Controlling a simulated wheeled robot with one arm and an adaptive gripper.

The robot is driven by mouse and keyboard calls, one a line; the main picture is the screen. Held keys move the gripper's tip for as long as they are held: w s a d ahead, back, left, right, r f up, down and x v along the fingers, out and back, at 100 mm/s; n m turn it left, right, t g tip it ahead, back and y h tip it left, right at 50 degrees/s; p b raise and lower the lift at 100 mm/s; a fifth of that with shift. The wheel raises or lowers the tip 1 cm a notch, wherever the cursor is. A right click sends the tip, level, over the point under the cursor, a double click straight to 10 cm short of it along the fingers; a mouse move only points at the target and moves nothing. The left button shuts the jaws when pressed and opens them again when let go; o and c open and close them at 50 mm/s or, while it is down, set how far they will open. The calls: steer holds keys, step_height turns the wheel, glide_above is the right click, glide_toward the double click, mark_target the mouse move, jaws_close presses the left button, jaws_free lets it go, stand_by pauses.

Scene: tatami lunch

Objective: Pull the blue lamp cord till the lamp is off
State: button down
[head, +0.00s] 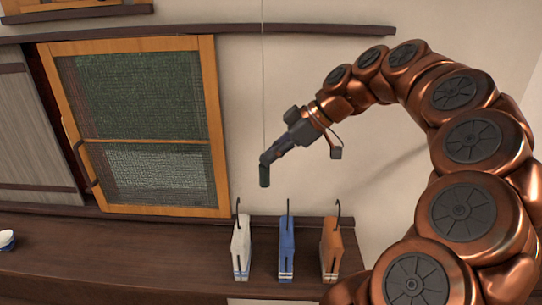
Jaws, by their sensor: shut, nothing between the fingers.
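A thin pale cord (263,70) hangs straight down from the top of the head view, in front of the wall. Its blue colour is not clear here. A dark cylindrical piece (264,177) shows in line below it; it looks like the cord's pull end, but I cannot be sure. My gripper (267,158) reaches down and left to the top of this dark piece. It is shut with nothing held; whether it touches the piece is unclear. The lamp is not in view.
White (241,252), blue (287,252) and orange (331,252) cartons with thin dark hooked pieces stand on the wooden counter (130,258) below my gripper. A wood-framed mesh sliding door (140,141) is at left. A small white-and-blue bowl (7,240) sits far left.

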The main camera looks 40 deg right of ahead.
steer(key=shift+s+f+b, duration=0.1)
steer(key=shift+f+b, duration=1.05)
steer(key=shift+f, duration=0.25)
steer(key=s+d+r+p, duration=0.1)
steer(key=s+d+r, duration=0.1)
steer(key=r, duration=0.4)
steer(key=s+d+r+p, duration=0.2)
steer(key=d+r, duration=0.1)
steer(key=r, duration=0.2)
steer(key=shift+s+d+r+p, duration=0.15)
steer(key=shift+s+r+p, duration=0.1)
steer(key=shift+r+p, duration=0.1)
stand_by(1.2)
